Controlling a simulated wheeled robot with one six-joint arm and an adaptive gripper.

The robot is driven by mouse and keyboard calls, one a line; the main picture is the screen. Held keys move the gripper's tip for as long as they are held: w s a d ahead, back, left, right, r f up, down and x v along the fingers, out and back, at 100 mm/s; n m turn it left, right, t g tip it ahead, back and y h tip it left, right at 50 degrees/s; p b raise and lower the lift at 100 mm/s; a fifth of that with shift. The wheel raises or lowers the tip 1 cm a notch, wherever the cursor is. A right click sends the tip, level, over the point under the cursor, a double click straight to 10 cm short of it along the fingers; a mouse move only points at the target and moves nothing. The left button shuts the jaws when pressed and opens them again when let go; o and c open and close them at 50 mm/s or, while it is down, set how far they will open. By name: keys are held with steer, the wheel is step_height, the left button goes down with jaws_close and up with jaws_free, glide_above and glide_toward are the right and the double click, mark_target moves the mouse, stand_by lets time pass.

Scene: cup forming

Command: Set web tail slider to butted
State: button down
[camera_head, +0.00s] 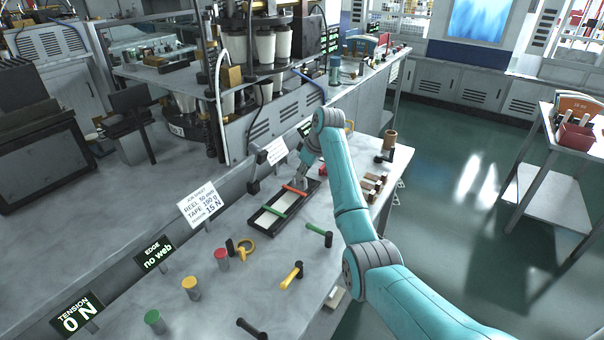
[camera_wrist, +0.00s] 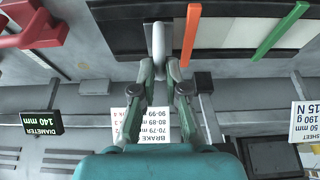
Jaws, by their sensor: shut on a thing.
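My gripper (camera_head: 303,174) reaches down to the far end of a dark tray (camera_head: 256,229) on the grey bench. In the wrist view, my gripper (camera_wrist: 160,72) is shut on a pale grey rounded knob (camera_wrist: 158,38), which appears to be the web tail slider. An orange bar (camera_wrist: 190,35) lies just right of the knob, apart from it, and a green bar (camera_wrist: 280,30) lies farther right. In the head view the orange bar (camera_head: 294,191) and green bar (camera_head: 273,211) cross the tray and its pale strip. My gripper hides the knob there.
A job sheet (camera_head: 199,205), an edge sign reading "no web" (camera_head: 155,255) and a tension sign reading 0 N (camera_head: 77,313) stand along the back. Red (camera_head: 222,258), yellow (camera_head: 190,288) and green (camera_head: 154,321) pegs stand in front. A yellow-handled tool (camera_head: 291,277) lies nearer.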

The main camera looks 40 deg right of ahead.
steer(key=shift+a, duration=0.15)
steer(key=c, duration=1.2)
jaws_free()
steer(key=shift+a, duration=0.15)
steer(key=shift+s, duration=0.1)
steer(key=v, duration=1.2)
